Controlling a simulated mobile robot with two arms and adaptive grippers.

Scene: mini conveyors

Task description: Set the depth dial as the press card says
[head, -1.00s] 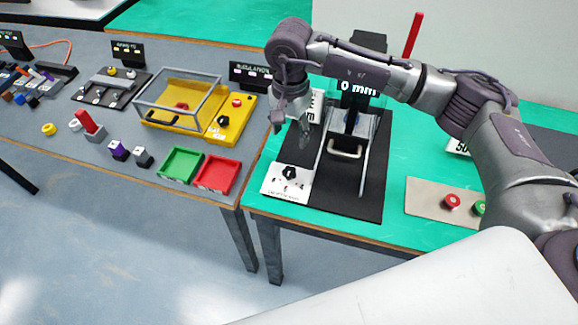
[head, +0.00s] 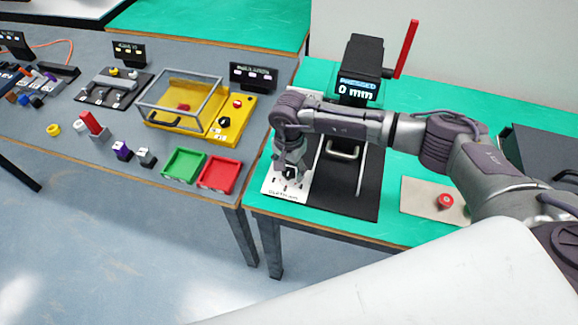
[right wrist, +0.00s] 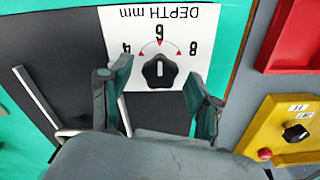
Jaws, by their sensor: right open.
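The depth dial (right wrist: 160,70) is a black knob with a white mark on a white panel (right wrist: 113,22). In the right wrist view its "DEPTH mm" label is upside down, with three numbers and red marks along an arc. The white mark lies roughly toward the middle number. My right gripper (right wrist: 157,92) is open, with one finger on each side of the knob; contact is not visible. In the head view the right gripper (head: 290,166) is over the panel and partly hides the knob. The press display (head: 357,88) reads "PRESSED 0 mm". The press card is hidden. My left gripper is out of view.
The press has a red lever (head: 407,48) and a front handle (head: 342,151). A red button (head: 446,201) sits on a beige plate to the right. Green (head: 184,164) and red (head: 219,173) trays and a yellow station (head: 219,122) stand on the left table.

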